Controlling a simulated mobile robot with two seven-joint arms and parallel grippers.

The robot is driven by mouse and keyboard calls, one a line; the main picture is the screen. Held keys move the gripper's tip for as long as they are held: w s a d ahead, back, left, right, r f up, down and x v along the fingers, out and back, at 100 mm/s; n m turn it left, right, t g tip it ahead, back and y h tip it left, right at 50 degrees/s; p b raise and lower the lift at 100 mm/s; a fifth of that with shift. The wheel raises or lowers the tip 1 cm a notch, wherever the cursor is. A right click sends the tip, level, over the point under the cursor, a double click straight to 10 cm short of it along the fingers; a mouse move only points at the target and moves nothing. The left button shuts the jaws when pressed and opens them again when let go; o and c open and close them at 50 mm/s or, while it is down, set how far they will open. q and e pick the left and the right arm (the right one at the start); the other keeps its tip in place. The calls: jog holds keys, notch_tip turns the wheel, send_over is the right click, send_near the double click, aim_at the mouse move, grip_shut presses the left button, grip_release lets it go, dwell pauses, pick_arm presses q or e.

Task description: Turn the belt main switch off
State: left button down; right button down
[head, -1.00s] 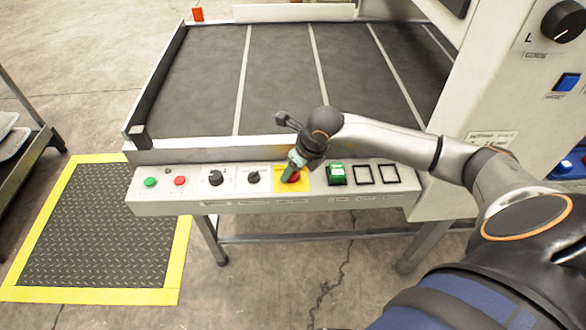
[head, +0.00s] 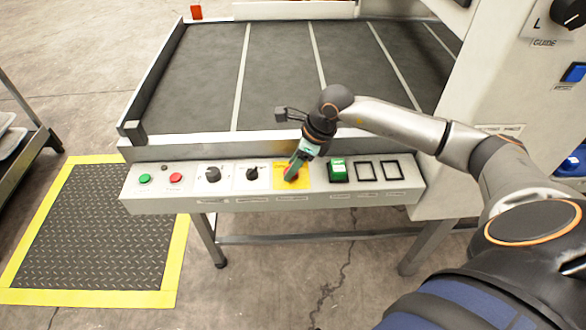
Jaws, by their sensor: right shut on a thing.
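The belt main switch is a red knob (head: 301,174) on a yellow plate (head: 281,183) in the front control panel (head: 230,198). My right gripper (head: 291,174) reaches down onto it from above and is shut on it, with its greenish fingers slanting down to the left. The fingers hide most of the knob, so I cannot read its position. My left gripper is not in view.
Left of the plate are two black rotary knobs (head: 252,174), a red button (head: 176,178) and a green button (head: 145,179). Right of it are a green rocker switch (head: 338,171) and two black frames. The dark belt (head: 280,85) behind is empty.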

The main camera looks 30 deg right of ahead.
jog(key=n+g+y+b, duration=0.1)
jog(key=n, duration=0.2)
jog(key=shift+w+f+n+b, duration=0.1)
jog(key=shift+w+n+b, duration=0.05)
jog(key=shift+n+b, duration=0.25)
jog(key=n+g+b, duration=0.1)
jog(key=n, duration=0.1)
jog(key=shift+w+d+n, duration=0.1)
jog(key=shift+n, duration=0.2)
jog(key=n+g+b, duration=0.1)
jog(key=n, duration=0.1)
jog(key=shift+n+y+b, duration=0.3)
jog(key=n+g+b, duration=0.1)
jog(key=n, duration=0.2)
jog(key=shift+w, duration=0.1)
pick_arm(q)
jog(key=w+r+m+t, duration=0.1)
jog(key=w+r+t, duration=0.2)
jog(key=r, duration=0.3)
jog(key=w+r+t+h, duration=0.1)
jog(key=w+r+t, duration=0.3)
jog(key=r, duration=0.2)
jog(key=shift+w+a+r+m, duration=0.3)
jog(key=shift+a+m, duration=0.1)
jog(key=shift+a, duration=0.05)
pick_arm(e)
jog(key=shift+n, duration=0.4)
jog(key=shift+c, duration=1.6)
grip_release()
